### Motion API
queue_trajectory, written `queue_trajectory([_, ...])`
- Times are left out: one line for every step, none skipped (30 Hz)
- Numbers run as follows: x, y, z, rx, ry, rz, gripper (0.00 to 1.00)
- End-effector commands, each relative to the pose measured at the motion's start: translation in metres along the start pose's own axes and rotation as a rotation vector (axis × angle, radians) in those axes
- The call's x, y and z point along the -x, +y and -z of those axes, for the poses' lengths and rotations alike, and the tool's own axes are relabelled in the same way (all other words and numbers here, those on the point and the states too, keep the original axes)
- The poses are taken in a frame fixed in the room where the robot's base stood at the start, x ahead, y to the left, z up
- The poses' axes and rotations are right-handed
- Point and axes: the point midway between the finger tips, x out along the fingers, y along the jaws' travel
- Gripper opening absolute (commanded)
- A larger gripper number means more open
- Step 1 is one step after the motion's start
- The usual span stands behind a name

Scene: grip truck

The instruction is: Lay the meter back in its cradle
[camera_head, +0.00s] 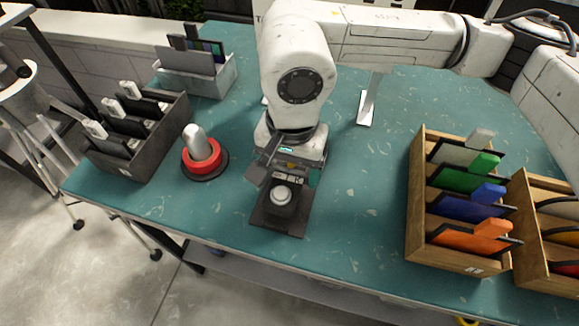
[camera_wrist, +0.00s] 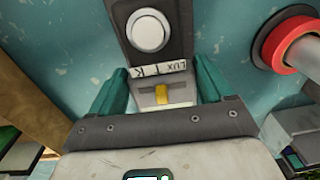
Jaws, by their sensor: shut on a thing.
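The meter shows a round white dome (camera_head: 281,195) in the head view, below my gripper; the same dome (camera_wrist: 148,33) shows at the top of the wrist view. A label strip reading LUX and K (camera_wrist: 160,68) lies between the dome and my fingers. My gripper (camera_wrist: 160,92) has its two teal fingers closed on the sides of a pale grey part with a yellow strip, the meter's near end. The dark cradle base (camera_head: 275,223) lies under the dome on the table. I cannot tell whether the meter is seated or slightly above it.
A red ring with a silver post (camera_head: 203,160) stands close on the left. A dark box (camera_head: 150,155) and a grey bin (camera_head: 217,82) are farther left. A wooden rack (camera_head: 415,235) of coloured cards stands right. The teal table (camera_head: 355,200) is clear between.

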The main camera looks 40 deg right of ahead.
Motion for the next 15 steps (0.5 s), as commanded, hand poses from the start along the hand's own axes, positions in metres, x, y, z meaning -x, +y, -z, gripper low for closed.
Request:
queue_trajectory([0.0004,-0.0002,0.0,0.0,0.0,0.001,0.15])
queue_trajectory([0.0006,-0.0002,-0.0001,0.0,0.0,0.001,0.15])
queue_trajectory([0.0007,-0.0002,-0.0001,0.0,0.0,0.001,0.15])
queue_trajectory([0.0007,-0.0002,-0.0001,0.0,0.0,0.001,0.15])
queue_trajectory([0.0007,-0.0002,-0.0001,0.0,0.0,0.001,0.15])
queue_trajectory([0.0007,-0.0002,-0.0001,0.0,0.0,0.001,0.15])
queue_trajectory([0.0007,-0.0002,-0.0001,0.0,0.0,0.001,0.15])
queue_trajectory([0.0005,-0.0001,-0.0001,0.0,0.0,0.001,0.15])
queue_trajectory([0.0003,-0.0001,-0.0001,0.0,0.0,0.001,0.15])
queue_trajectory([-0.0001,-0.0001,-0.0001,0.0,0.0,0.001,0.15])
queue_trajectory([-0.0005,-0.0001,-0.0001,0.0,0.0,0.001,0.15])
queue_trajectory([-0.0011,-0.0001,-0.0001,0.0,0.0,0.001,0.15])
queue_trajectory([-0.0017,0.0,-0.0001,0.0,0.0,0.001,0.15])
queue_trajectory([-0.0022,0.0,-0.0002,0.0,0.0,0.001,0.15])
queue_trajectory([-0.0031,0.0,-0.0002,0.0,0.0,0.001,0.15])
